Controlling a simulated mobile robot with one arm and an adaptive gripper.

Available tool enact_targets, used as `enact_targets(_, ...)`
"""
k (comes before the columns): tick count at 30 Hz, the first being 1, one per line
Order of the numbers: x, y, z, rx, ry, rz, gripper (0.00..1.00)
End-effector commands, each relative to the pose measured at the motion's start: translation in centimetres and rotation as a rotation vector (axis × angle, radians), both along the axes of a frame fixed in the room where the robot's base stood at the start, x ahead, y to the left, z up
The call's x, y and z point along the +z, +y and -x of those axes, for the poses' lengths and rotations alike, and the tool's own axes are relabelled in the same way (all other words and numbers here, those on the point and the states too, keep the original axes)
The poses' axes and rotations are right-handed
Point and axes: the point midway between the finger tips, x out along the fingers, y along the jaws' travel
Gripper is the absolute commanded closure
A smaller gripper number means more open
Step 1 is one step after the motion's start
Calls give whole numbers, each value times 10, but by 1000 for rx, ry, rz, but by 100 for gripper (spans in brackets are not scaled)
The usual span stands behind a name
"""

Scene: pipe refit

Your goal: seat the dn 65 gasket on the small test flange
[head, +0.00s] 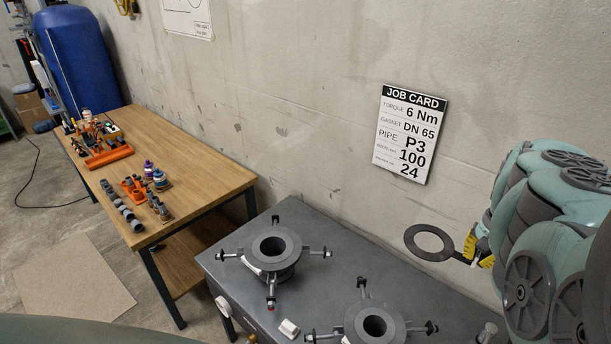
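My gripper (474,249) is at the right, its yellow fingers closed on the tab of a dark flat ring gasket (410,238). The gasket is held in the air, roughly level, above the grey bench and apart from both flanges. No size mark on it is readable. One grey flange (292,248) stands on the bench with its bore facing up and bolts on arms around it. A second, similar flange (396,324) stands nearer, cut off by the bottom edge. Its bore looks slightly narrower, but I cannot tell surely which flange is the small one. Both top faces look bare.
The grey bench (330,230) stands against the concrete wall. A job card (404,134) there reads gasket DN 65, torque 6 Nm, pipe P3. A small white block (288,328) lies between the flanges. A wooden table (190,160) at left holds fittings and tools.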

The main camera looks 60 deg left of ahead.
Motion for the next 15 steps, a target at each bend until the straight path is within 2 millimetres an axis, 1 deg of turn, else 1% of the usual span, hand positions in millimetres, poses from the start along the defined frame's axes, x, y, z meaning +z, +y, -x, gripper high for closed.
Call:
enact_targets(1, -33, 6, 11, 6, 5, 3, 100)
enact_targets(2, -46, 9, 17, 6, 7, 3, 100)
enact_targets(3, -64, 11, 25, 3, 10, 2, 100)
enact_targets(5, -89, 15, 36, -1, 7, 1, 100)
enact_targets(6, -105, 17, 44, -5, 6, 0, 100)
enact_targets(9, -144, 19, 63, -17, 4, -3, 100)
enact_targets(12, -176, 18, 81, -31, 6, -3, 100)
enact_targets(15, -199, 16, 93, -41, 3, -6, 100)
